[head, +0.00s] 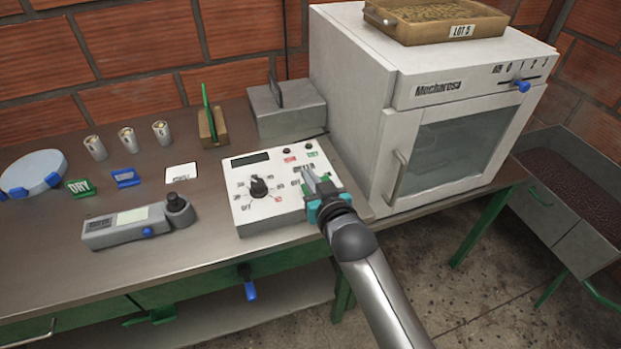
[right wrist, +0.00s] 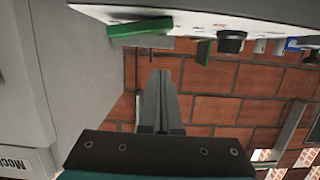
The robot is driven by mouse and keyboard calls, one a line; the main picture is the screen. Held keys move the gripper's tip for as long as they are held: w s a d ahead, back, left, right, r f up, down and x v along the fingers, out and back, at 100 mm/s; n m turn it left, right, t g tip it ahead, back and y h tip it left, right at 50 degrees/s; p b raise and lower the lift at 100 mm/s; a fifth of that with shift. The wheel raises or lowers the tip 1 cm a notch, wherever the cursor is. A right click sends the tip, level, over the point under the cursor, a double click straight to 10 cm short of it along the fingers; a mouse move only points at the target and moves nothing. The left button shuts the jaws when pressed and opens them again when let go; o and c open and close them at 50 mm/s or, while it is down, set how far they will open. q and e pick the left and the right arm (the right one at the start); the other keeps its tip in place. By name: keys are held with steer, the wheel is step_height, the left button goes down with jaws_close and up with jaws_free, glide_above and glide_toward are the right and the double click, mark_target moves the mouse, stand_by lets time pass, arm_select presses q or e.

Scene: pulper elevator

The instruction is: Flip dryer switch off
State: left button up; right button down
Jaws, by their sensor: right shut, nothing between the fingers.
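The white control panel (head: 262,208) lies on the bench with a black knob (head: 259,187), a dark display and small red and green buttons. My right gripper (head: 315,183) is shut and empty over the panel's right part. It hides some of the panel there, and I cannot make out the dryer switch in the head view. In the right wrist view, the shut fingers (right wrist: 160,78) point toward the panel (right wrist: 185,12), and a green bar-shaped piece (right wrist: 140,27) sticks out from it, apart from the fingertips. I cannot tell whether it is the switch. My left gripper is not in view.
A white dryer cabinet (head: 395,105) stands right of the panel, with a tray marked LOT 5 (head: 440,22) on top. A grey box (head: 286,112) stands behind the panel. A grey handheld meter (head: 140,222) lies to the left.

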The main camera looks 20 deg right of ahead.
steer(key=p+v, duration=0.1)
steer(key=v, duration=0.9)
steer(key=shift+a, duration=0.25)
